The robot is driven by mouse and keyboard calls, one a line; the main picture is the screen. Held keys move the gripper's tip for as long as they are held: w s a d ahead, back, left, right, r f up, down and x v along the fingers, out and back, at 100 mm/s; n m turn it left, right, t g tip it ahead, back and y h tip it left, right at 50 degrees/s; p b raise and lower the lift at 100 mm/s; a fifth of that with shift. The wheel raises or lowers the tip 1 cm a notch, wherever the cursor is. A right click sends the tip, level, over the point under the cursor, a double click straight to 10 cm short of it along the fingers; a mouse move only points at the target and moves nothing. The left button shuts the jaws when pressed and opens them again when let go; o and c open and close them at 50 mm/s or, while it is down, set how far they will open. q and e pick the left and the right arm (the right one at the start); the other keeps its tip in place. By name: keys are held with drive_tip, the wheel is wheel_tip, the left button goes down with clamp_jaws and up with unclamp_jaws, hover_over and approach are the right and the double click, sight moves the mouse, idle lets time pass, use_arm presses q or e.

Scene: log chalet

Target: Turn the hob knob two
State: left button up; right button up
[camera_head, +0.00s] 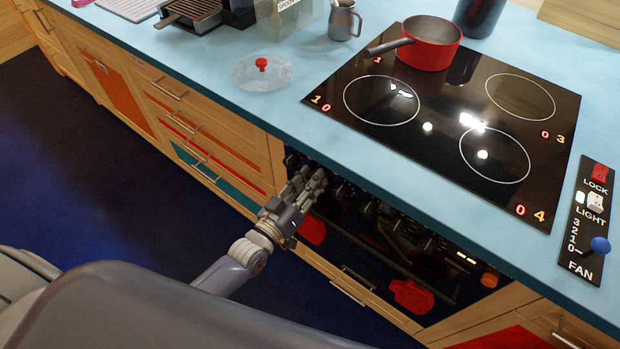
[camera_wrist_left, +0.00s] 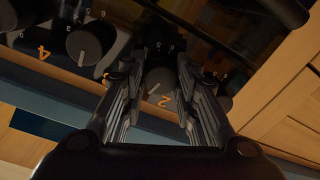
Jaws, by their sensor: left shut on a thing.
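Hob knob two (camera_wrist_left: 158,79) is a dark round knob with an orange 2 beside it. It sits between the fingers of my left gripper (camera_wrist_left: 160,70) in the left wrist view, and the gripper is shut on it. In the head view my left gripper (camera_head: 318,178) reaches the left end of the dark control panel under the worktop, and its fingers hide the knob there. The black hob (camera_head: 450,120) above shows lit digits: 1 with 0, 3 with 0 and 4 with 0. The digit by the pan is partly hidden. My right gripper is not in view.
A neighbouring knob (camera_wrist_left: 90,45) marked 4 is close beside the gripper. A red pan (camera_head: 430,45) stands at the hob's back left. The blue worktop edge overhangs the panel. A red oven-glove shape (camera_head: 411,296) is on the oven front below.

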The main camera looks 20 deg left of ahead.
use_arm(q)
drive_tip(key=shift+m+h+p, duration=0.5)
drive_tip(key=shift+m+p, duration=0.1)
drive_tip(key=shift+m, duration=7)
drive_tip(key=o, duration=1.1)
drive_tip(key=v, duration=1.2)
